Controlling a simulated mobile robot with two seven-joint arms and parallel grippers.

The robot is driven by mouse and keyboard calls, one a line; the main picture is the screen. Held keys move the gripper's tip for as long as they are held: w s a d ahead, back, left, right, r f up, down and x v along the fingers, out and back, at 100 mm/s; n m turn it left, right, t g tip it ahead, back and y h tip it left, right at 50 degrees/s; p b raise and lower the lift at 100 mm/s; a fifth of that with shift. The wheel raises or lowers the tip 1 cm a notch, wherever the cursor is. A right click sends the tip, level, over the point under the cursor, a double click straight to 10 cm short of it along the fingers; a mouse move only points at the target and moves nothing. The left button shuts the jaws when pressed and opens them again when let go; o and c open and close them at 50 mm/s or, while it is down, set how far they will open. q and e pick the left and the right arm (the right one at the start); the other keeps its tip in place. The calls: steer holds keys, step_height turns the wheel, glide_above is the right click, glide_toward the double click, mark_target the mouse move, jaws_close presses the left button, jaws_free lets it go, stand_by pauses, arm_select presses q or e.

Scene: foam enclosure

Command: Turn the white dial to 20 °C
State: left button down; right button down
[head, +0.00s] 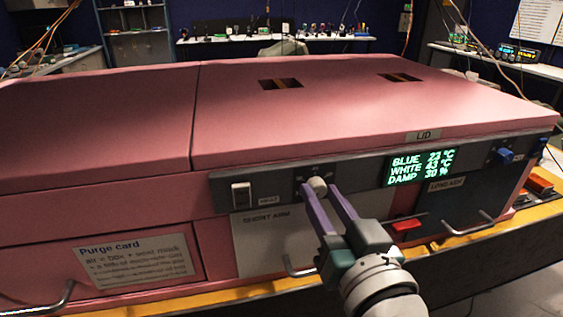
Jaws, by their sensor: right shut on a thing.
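The white dial (317,186) sits on the grey control panel on the front of the pink foam enclosure. My right gripper (320,192) reaches up from below, and its two purple fingers are shut on the dial, hiding part of it. The green display (421,167) to the right of the dial reads BLUE 23 °C, WHITE 43 °C, DAMP 30 %. The scale marks around the dial are too small to read. My left gripper is not in view.
A white rocker switch (241,195) is left of the dial. A blue knob (505,155) is at the panel's right end. A red block (406,226) and metal handles (468,228) stick out below the panel. The lid (330,110) has two slots.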

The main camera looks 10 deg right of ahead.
stand_by(0.4)
steer(key=c, duration=0.6)
jaws_free()
steer(key=s, duration=1)
steer(key=shift+d, duration=0.15)
